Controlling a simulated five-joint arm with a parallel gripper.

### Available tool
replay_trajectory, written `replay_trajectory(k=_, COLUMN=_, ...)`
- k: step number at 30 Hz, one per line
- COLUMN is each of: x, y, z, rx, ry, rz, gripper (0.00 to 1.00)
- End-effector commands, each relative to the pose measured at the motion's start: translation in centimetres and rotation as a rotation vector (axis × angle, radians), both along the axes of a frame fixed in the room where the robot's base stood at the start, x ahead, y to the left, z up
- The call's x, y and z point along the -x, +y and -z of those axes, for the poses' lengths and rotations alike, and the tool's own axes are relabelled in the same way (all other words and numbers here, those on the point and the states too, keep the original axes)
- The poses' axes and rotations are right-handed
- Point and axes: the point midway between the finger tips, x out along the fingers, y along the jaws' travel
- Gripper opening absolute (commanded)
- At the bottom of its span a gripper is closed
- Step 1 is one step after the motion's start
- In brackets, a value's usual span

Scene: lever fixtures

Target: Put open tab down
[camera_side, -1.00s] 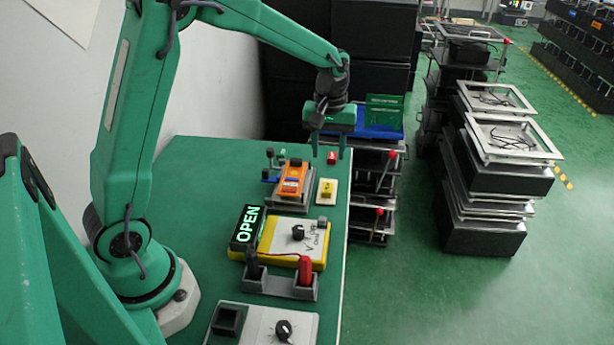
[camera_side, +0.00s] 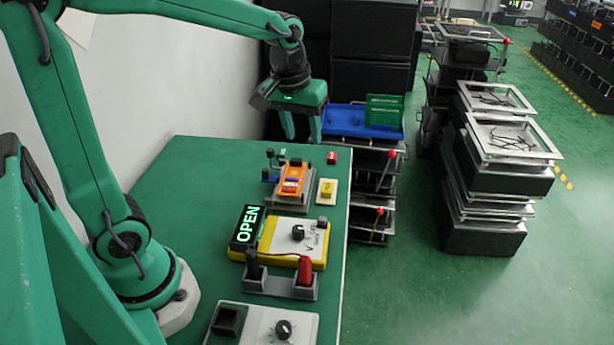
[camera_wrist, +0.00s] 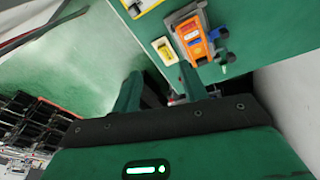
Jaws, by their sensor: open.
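A black sign with lit letters reading OPEN (camera_side: 247,227) stands tilted beside a yellow-edged meter box on the green table. Behind it is an orange fixture (camera_side: 291,182) on a grey base, with dark and blue knobs at its left; it also shows in the wrist view (camera_wrist: 193,40). Which part is the tab is too small to tell. My gripper (camera_side: 301,140) is open and empty, above and behind the orange fixture, with its fingers pointing down and apart from it. In the wrist view my gripper's fingers (camera_wrist: 160,90) hold nothing visible.
A yellow block on a cream plate (camera_side: 327,191) and a small red block (camera_side: 332,157) sit near the table's right edge. The meter box (camera_side: 298,234) and a grey holder with black and red plugs (camera_side: 280,284) stand in front.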

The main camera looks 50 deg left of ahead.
Motion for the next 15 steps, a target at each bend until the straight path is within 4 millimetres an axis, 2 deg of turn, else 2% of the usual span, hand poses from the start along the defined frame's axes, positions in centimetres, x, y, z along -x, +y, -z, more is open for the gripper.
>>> replay_trajectory(k=6, x=4.1, y=-0.6, z=-2.1, rx=-0.028, ry=-0.080, rz=0.120, gripper=0.43)
replay_trajectory(k=15, x=9.4, y=-1.1, z=-3.3, rx=-0.080, ry=-0.183, rz=0.280, gripper=0.43)
